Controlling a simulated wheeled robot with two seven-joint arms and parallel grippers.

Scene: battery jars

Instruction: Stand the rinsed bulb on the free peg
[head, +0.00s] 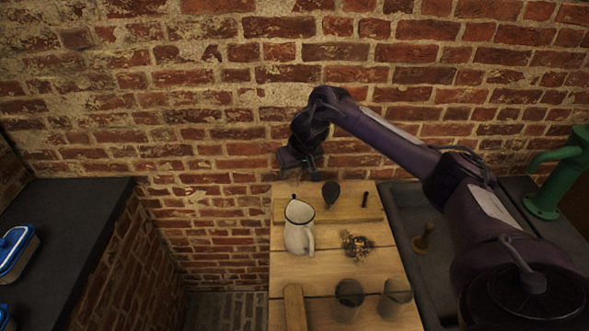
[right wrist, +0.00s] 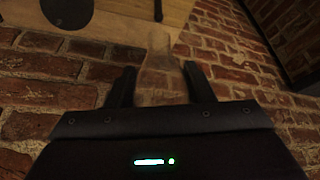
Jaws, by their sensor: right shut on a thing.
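My right gripper (head: 300,168) is in the air by the brick wall, above the left end of a wooden peg board (head: 345,211). In the right wrist view its two fingers (right wrist: 160,88) are shut on a clear glass bulb (right wrist: 160,72); the bulb is hard to make out in the head view. A dark bulb (head: 330,190) stands on the board's middle. A bare dark peg (head: 365,200) is to its right. Another dark peg tip (head: 293,197) shows at the left, partly behind the pitcher. In the right wrist view a peg (right wrist: 158,10) shows beyond the held bulb. My left gripper is out of view.
A white pitcher (head: 298,240) stands in front of the board, beside a dried bunch (head: 357,245). Two glass jars (head: 349,293) (head: 396,291) stand nearer. A dark sink (head: 408,205) and green pump (head: 560,175) are right. Blue-lidded boxes (head: 17,250) sit on the left counter.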

